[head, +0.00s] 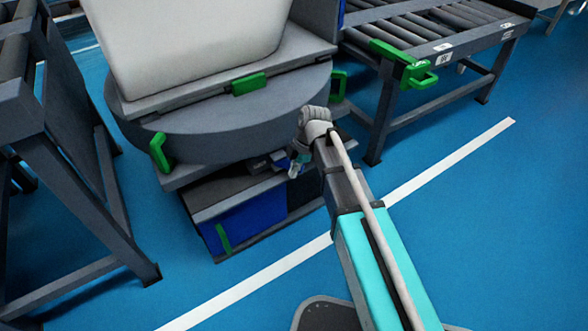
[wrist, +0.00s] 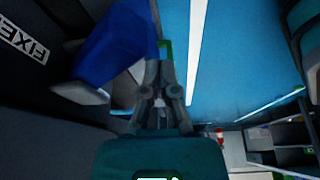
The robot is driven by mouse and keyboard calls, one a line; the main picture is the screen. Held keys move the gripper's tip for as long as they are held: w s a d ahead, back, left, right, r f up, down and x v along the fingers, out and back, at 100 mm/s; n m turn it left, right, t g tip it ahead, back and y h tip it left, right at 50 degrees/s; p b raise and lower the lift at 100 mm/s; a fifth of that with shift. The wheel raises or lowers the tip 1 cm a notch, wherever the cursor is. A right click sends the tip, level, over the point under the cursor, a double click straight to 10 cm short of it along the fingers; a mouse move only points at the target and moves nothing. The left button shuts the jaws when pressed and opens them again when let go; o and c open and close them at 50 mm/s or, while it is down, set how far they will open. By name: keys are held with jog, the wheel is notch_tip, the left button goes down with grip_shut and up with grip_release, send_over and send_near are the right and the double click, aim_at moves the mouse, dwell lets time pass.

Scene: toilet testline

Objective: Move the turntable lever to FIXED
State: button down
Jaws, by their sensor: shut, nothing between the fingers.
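The turntable (head: 230,125) is a thick grey disc on a base with a blue panel (head: 245,218). My gripper (head: 295,171) is just under the disc's right front rim, with its fingers pointing down at the base. In the wrist view my gripper (wrist: 159,72) is shut and empty. A blue piece with a pale grey end (wrist: 115,45), which looks like the lever, lies to the left of the fingers, apart from them. A FIXED label (wrist: 22,40) is on the dark surface at the far left. The lever is not clear in the head view.
A large pale box (head: 185,40) rests on the turntable. Green brackets (head: 160,152) stand out from its rim. A roller conveyor (head: 440,35) is at the back right, and a dark metal frame (head: 75,190) at the left. The blue floor at the right is free.

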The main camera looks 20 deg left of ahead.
notch_tip(320, 180, up, 10)
jog(key=p, duration=0.9)
jog(key=shift+w+f, duration=0.25)
jog(key=shift+w, duration=0.05)
dwell(0.4)
jog(key=s+d+r+m+t+h+p, duration=0.1)
jog(key=s+d+r+m+p, duration=0.2)
jog(key=d+m, duration=0.7)
jog(key=s+d+r+m+t+h+p, duration=0.1)
jog(key=d+r+m+p, duration=0.25)
jog(key=d+m, duration=0.7)
jog(key=s+d+r+m+t+h+p, duration=0.15)
jog(key=d+r+m+p, duration=0.35)
jog(key=d, duration=0.9)
notch_tip(320, 180, up, 35)
jog(key=p, duration=3.6)
jog(key=shift+m+g+y, duration=0.35)
jog(key=shift+m+g, duration=0.1)
